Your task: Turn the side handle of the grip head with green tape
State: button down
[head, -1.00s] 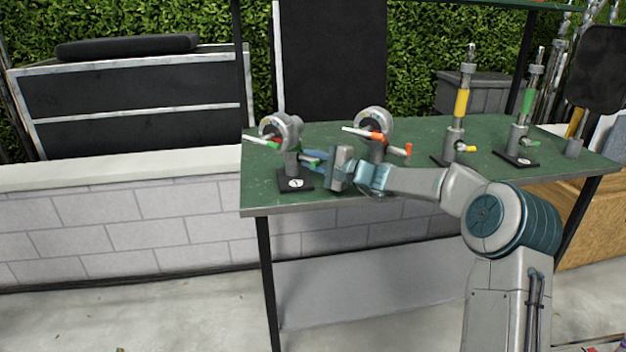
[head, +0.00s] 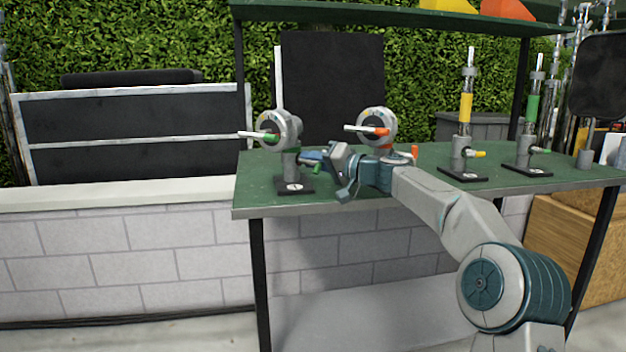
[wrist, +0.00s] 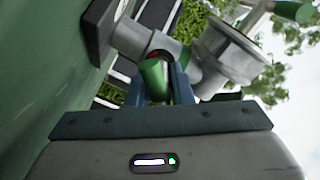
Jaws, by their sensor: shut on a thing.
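The grip head with green tape (head: 287,128) stands upright on a black base at the left end of the green table. It has a round grey disc and a green-taped bar pointing left. Its green side handle (head: 317,169) sits low on the right of the post. My gripper (head: 306,158) reaches it from the right, with its blue fingers at the handle. In the wrist view, the green handle (wrist: 153,80) lies between the two blue fingers, which are shut on it. The handle's inner end is partly hidden there.
A grip head with orange tape (head: 376,127) stands just behind my wrist, its base hidden by my arm. Posts with yellow tape (head: 466,108) and green tape (head: 531,110) stand farther right. The green table's (head: 270,208) front left corner is clear.

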jog(key=shift+n+b, duration=1.9)
jog(key=shift+n, duration=0.2)
jog(key=c, duration=1.3)
grip_release()
jog(key=v, duration=1.3)
jog(key=shift+d, duration=0.35)
jog(key=shift+s, duration=0.15)
